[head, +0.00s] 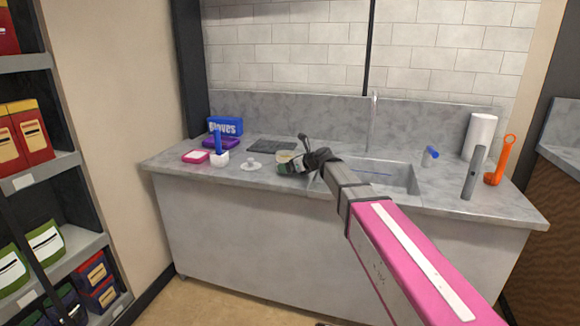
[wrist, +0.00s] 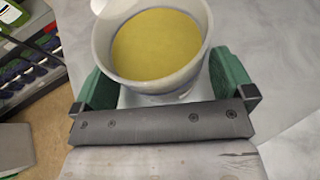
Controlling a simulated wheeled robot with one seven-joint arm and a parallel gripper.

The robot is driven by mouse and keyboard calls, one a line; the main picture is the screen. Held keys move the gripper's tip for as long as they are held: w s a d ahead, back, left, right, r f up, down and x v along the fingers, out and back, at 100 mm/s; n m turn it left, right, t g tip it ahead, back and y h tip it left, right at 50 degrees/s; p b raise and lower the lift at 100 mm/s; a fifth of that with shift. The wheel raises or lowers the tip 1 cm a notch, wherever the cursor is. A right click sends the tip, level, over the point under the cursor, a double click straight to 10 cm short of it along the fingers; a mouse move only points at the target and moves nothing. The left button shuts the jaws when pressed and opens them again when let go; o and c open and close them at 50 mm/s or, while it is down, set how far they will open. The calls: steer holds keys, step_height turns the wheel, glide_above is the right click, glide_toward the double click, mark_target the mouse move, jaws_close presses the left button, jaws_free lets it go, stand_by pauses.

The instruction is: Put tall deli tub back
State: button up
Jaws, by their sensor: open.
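A pale round tub (wrist: 155,45) with yellow contents, apparently the tall deli tub, fills the upper middle of the wrist view. It stands between the two green fingers of my gripper (wrist: 160,85), which is open around it. In the head view the tub (head: 285,156) shows only partly at the end of my arm, above the grey counter. My gripper (head: 293,166) hides much of it there. I cannot tell whether the fingers touch the tub or whether its base rests on the counter.
The sink (head: 400,178) lies right. Shelves (head: 40,160) with boxes stand far left.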

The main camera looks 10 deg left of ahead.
steer(key=v, duration=1.1)
steer(key=shift+s+d+r, duration=0.1)
steer(key=shift+d+r, duration=0.05)
steer(key=shift+r, duration=0.05)
stand_by(0.7)
